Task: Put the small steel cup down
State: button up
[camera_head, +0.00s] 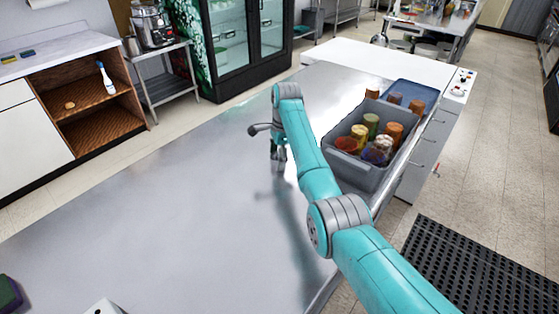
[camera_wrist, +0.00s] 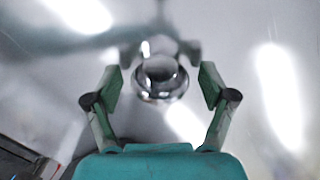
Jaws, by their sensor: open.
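The small steel cup (camera_wrist: 160,90) shows in the wrist view as a shiny round shape with a dark middle. It appears to stand on the steel counter (camera_head: 150,210), between and a little beyond the fingertips of my gripper (camera_wrist: 161,82). Both green fingers are spread, with a gap on each side of the cup. In the head view my gripper (camera_head: 279,168) points down low over the counter; I cannot make out the cup there.
A grey crate (camera_head: 365,173) with several jars stands right of my arm, near the counter's right edge. A blue tray (camera_head: 422,92) lies behind it. A dark green object (camera_head: 9,293) and a white one (camera_head: 103,307) sit at the near left. The counter's middle is clear.

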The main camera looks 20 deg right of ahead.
jog(key=c, duration=1.1)
